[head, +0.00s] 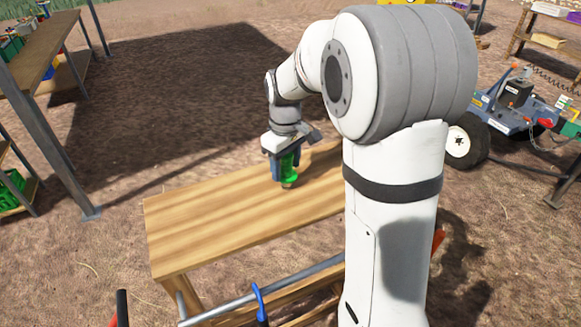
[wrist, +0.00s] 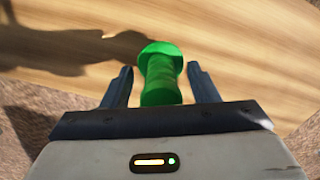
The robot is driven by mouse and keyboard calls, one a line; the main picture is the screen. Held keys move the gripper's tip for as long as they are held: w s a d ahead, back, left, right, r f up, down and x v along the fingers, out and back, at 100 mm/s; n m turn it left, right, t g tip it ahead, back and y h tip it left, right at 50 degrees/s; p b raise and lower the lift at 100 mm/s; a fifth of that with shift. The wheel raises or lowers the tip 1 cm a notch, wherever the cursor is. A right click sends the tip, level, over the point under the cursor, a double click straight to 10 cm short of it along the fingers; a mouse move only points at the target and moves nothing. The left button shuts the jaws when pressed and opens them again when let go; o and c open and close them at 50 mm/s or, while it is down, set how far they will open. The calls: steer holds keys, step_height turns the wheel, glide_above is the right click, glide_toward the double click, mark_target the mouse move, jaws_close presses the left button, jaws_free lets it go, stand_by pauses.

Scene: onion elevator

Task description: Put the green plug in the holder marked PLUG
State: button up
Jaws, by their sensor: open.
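The green plug (head: 289,167) stands at my gripper, over the wooden bench (head: 200,225). In the wrist view the green plug (wrist: 160,72) has a wider flange at its far end and a ribbed body. My gripper (head: 287,172) points down at the bench. In the wrist view my gripper (wrist: 160,85) is open, with one finger on each side of the plug and a gap on both sides. The plug's lower end is partly hidden in the head view. I cannot see a holder marked PLUG.
A shelf rack (head: 45,45) with bins stands at the left. A blue wheeled machine (head: 515,105) stands at the right, with another shelf (head: 545,40) behind it. A metal rail (head: 260,290) runs along the bench's near side. The ground behind the bench is clear and shadowed.

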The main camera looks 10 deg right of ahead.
steer(key=shift+c, duration=0.5)
jaws_close()
steer(key=shift+r, duration=0.1)
